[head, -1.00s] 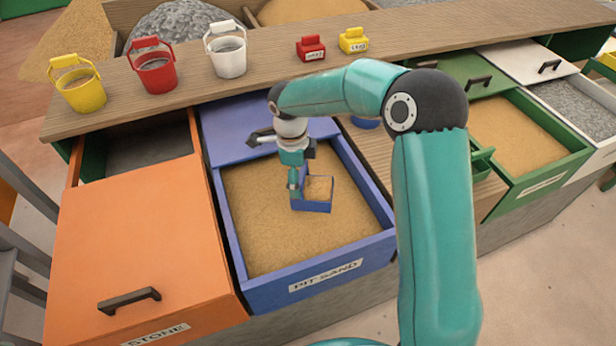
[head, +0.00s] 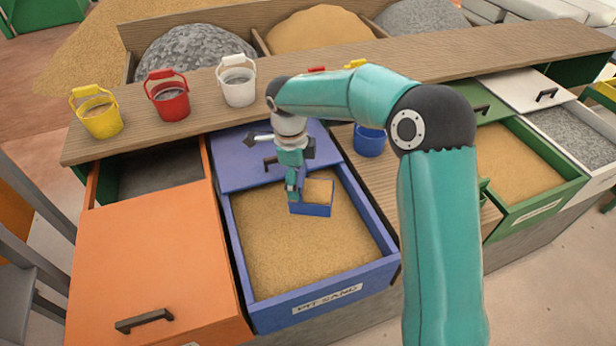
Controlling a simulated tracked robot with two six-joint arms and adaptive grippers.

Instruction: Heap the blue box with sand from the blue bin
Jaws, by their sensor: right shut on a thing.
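The blue box (head: 313,210) is a small square scoop in the head view, over the back part of the blue bin. Sand (head: 319,189) shows inside it, up near its rim. My right gripper (head: 293,184) is shut on the box's left side; the fingertips are partly hidden. The blue bin (head: 326,303) is an open drawer labelled PIT SAND, full of tan sand (head: 300,245). I cannot tell whether the box's underside touches this sand. My left gripper is out of view.
A blue lid with a handle (head: 240,172) covers the bin's back. A blue bucket (head: 369,141) stands behind right, partly behind my arm. Yellow (head: 101,118), red (head: 168,98) and white (head: 238,84) buckets stand on the shelf. The orange stone drawer (head: 150,262) flanks the bin.

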